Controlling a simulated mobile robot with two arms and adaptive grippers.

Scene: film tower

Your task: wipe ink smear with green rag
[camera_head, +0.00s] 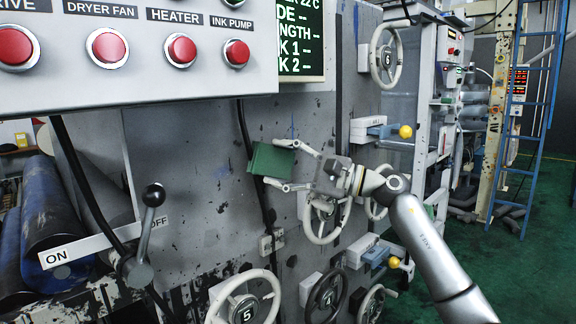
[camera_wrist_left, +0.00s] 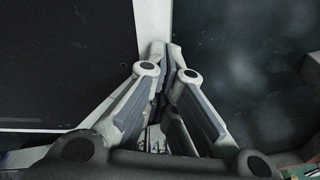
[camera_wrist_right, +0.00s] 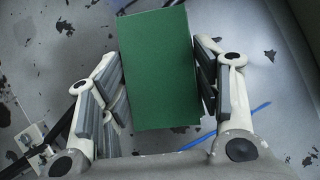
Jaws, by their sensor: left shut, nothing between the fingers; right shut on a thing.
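The green rag (camera_head: 270,160) is a dark green rectangular block in front of the grey machine panel. My right gripper (camera_head: 284,166) is shut on it, with one finger on each side. In the right wrist view the rag (camera_wrist_right: 160,70) sits between the fingers of the right gripper (camera_wrist_right: 160,85), close to the scuffed panel. Dark marks and chips show on the panel; I cannot tell which of them is the ink smear, and the rag may hide it. My left gripper (camera_wrist_left: 167,60) is shut and empty in the left wrist view; it does not show in the head view.
A control box with red buttons (camera_head: 108,47) overhangs at the upper left. A lever (camera_head: 150,215) with an ON/OFF plate stands at the lower left. Handwheels (camera_head: 243,300) and yellow-knobbed handles (camera_head: 405,132) stick out of the panel. A blue ladder (camera_head: 530,110) stands at right over open green floor.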

